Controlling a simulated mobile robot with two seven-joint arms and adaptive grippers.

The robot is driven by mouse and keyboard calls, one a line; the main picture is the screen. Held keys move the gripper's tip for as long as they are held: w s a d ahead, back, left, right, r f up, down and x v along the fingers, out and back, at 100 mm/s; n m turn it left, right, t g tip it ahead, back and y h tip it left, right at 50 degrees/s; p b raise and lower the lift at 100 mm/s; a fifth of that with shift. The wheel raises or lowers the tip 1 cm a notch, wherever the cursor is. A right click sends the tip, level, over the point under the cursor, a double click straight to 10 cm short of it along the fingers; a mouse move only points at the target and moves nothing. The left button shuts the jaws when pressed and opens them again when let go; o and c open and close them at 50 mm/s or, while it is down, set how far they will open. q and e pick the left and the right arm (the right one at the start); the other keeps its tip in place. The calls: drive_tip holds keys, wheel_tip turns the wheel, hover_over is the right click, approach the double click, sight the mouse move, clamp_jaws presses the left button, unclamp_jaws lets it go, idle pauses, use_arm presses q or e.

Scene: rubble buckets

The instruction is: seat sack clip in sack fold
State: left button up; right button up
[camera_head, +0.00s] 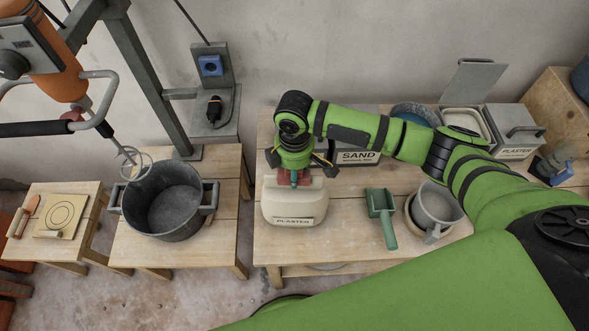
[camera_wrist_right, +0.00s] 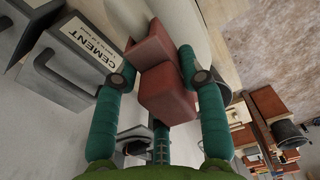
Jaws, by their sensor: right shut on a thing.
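The cream sack labelled PLASTER (camera_head: 293,207) stands on the wooden table in the head view. Part of it shows behind the clip in the wrist view (camera_wrist_right: 185,22). My right gripper (camera_head: 296,172) is directly above the sack's top. In the head view only a little of the clip shows, at the sack's top edge. The fold is hidden by the gripper, and I cannot tell whether the clip surrounds it. My left gripper is not in view.
A SAND box (camera_head: 358,157) stands behind the sack. A green scoop (camera_head: 381,212) and a grey jug (camera_head: 438,206) lie to its right. A dark bucket (camera_head: 170,203) stands on a separate table to the left, under a mixer. A CEMENT box (camera_wrist_right: 75,62) shows in the wrist view.

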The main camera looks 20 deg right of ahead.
drive_tip(key=o, duration=1.3)
drive_tip(key=shift+c, duration=0.2)
wheel_tip(320, 180, up, 12)
